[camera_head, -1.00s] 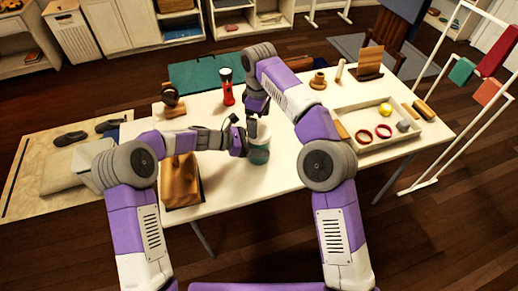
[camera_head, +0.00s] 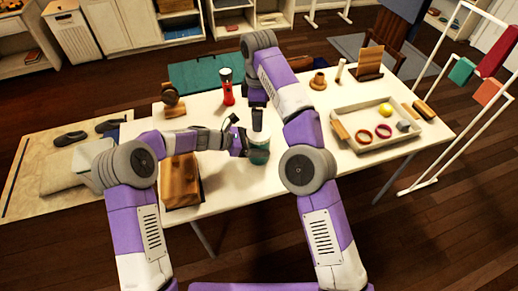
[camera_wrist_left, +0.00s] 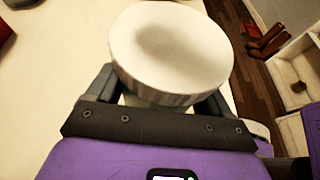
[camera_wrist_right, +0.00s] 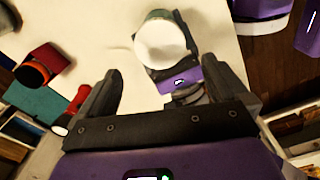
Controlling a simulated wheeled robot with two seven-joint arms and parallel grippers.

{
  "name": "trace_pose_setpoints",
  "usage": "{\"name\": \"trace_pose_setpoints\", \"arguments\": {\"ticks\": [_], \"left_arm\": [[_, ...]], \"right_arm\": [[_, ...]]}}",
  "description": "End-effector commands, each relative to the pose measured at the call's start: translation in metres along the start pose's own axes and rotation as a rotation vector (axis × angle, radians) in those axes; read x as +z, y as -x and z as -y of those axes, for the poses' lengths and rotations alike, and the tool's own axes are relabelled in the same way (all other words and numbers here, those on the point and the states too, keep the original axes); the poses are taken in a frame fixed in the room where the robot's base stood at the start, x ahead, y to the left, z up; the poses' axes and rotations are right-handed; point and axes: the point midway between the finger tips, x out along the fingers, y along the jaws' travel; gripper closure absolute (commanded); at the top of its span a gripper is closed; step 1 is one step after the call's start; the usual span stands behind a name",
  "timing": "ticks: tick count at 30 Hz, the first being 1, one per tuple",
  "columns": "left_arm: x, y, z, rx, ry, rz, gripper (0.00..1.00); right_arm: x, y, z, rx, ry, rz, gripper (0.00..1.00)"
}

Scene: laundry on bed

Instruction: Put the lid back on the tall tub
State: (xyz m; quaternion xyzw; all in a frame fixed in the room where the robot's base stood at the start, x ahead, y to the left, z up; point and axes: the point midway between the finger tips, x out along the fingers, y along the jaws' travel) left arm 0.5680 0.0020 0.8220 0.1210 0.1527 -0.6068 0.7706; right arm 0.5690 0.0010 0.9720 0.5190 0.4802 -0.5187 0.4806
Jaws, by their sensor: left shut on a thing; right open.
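The tall teal tub (camera_head: 258,153) stands upright on the table. Its white round lid (camera_head: 259,137) sits on top of it; the lid also shows large in the left wrist view (camera_wrist_left: 170,50) and from above in the right wrist view (camera_wrist_right: 160,43). My left gripper (camera_head: 243,142) is shut on the tub from the left, below the lid. My right gripper (camera_head: 257,122) is above and just behind the tub, open and empty, with its fingers apart from the lid in the right wrist view (camera_wrist_right: 158,80). I cannot tell how firmly the lid is seated.
A brown wooden block (camera_head: 180,180) stands left of the tub, near the front edge. A red flashlight (camera_head: 227,88) stands behind. A shallow tray (camera_head: 372,148) with rings and a yellow ball is at right. The table between tub and tray is clear.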

Motion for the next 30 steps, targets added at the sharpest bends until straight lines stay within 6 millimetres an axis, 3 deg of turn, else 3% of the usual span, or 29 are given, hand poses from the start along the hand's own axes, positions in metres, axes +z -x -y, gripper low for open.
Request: {"name": "trace_pose_setpoints", "arguments": {"ticks": [15,24,30], "left_arm": [[0.0,0.0,0.0,0.0,0.0,0.0,1.0],[0.0,0.0,0.0,0.0,0.0,0.0,1.0],[0.0,0.0,0.0,0.0,0.0,0.0,1.0]], "right_arm": [[0.001,-0.028,0.001,-0.001,0.0,0.001,0.0],[0.001,-0.067,0.0,-0.002,-0.002,0.001,0.0],[0.0,-0.079,0.0,-0.001,-0.002,-0.001,0.0]]}}
